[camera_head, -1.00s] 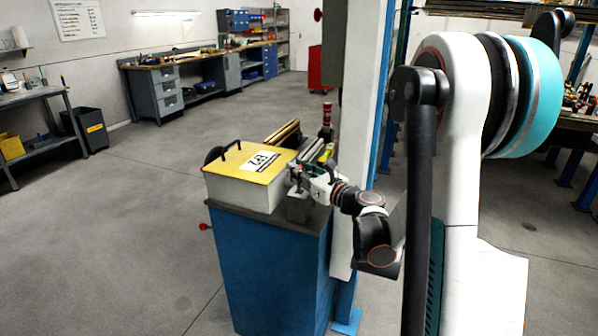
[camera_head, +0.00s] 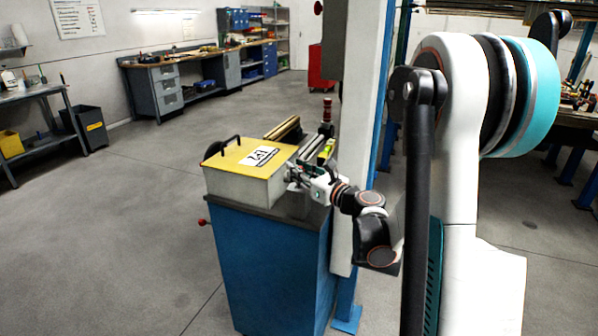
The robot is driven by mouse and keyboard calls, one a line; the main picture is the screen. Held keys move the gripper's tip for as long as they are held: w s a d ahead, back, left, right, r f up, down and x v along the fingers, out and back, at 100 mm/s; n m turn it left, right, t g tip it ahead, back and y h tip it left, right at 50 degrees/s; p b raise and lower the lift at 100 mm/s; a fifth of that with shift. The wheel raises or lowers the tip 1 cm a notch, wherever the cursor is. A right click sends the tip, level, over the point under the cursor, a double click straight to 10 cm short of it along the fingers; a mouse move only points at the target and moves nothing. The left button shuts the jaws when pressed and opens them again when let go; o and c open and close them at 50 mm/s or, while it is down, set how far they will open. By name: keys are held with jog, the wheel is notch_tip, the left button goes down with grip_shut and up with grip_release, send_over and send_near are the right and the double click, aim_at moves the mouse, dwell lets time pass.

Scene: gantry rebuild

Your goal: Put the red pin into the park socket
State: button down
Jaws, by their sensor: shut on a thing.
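My gripper (camera_head: 292,176) is at the right front edge of the yellow-topped box (camera_head: 225,183), above the dark top of the blue cabinet (camera_head: 262,262). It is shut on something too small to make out. A small red knob on a short stem (camera_head: 203,222) sticks out from the cabinet's left side. A red-topped upright cylinder (camera_head: 327,108) stands behind the box. I cannot tell whether either of these is the red pin. I cannot pick out the park socket.
A brass-coloured bar (camera_head: 284,129) and a grey rail (camera_head: 315,146) lie behind the box. A pale column (camera_head: 358,120) stands close to the right of the cabinet. The floor at left is open.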

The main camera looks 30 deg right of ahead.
jog(key=c, duration=1.3)
grip_release()
jog(key=o, duration=0.6)
jog(key=shift+c, duration=0.2)
jog(key=shift+r, duration=0.15)
jog(key=shift+r+p, duration=2.85)
jog(key=shift+r, duration=1.1)
